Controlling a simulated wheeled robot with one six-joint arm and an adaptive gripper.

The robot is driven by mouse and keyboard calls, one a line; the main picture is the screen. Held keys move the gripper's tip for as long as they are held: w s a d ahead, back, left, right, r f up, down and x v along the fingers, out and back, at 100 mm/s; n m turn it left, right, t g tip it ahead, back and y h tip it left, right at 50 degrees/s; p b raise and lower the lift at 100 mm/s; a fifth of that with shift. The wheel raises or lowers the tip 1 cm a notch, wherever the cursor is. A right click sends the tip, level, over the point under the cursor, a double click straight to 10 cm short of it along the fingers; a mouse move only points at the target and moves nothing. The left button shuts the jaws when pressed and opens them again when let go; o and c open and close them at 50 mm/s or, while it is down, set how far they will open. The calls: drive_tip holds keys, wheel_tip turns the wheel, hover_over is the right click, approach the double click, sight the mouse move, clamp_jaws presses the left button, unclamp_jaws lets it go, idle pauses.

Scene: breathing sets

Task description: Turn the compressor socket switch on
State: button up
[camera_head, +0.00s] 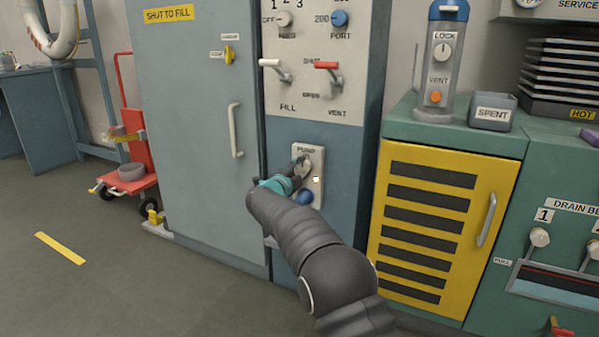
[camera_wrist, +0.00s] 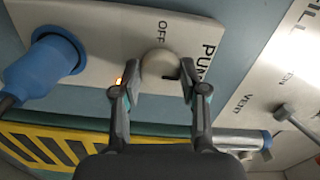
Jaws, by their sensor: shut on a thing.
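The socket plate (camera_head: 318,160), lettered PUMP, is on the blue lower panel. It also shows in the wrist view (camera_wrist: 108,45). Its round pale switch knob (camera_wrist: 158,64) has a dark mark at its lower right, and the word OFF is printed above it. My gripper (camera_wrist: 158,88) has one finger on each side of the knob and is shut on it. In the head view, my gripper (camera_head: 297,169) covers much of the knob. A blue plug (camera_wrist: 42,68) sits in the same plate and also shows in the head view (camera_head: 305,197).
Levers for fill (camera_head: 278,70) and vent (camera_head: 329,75) are above the plate. A grey cabinet door (camera_head: 195,120) is to the left, and a yellow louvred door (camera_head: 455,215) is to the right. Open floor (camera_head: 120,260) lies at left.

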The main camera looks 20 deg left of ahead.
idle(0.3)
drive_tip(key=o, duration=1.1)
drive_tip(key=shift+o, duration=0.2)
drive_tip(key=s+a, duration=0.1)
drive_tip(key=s, duration=1.1)
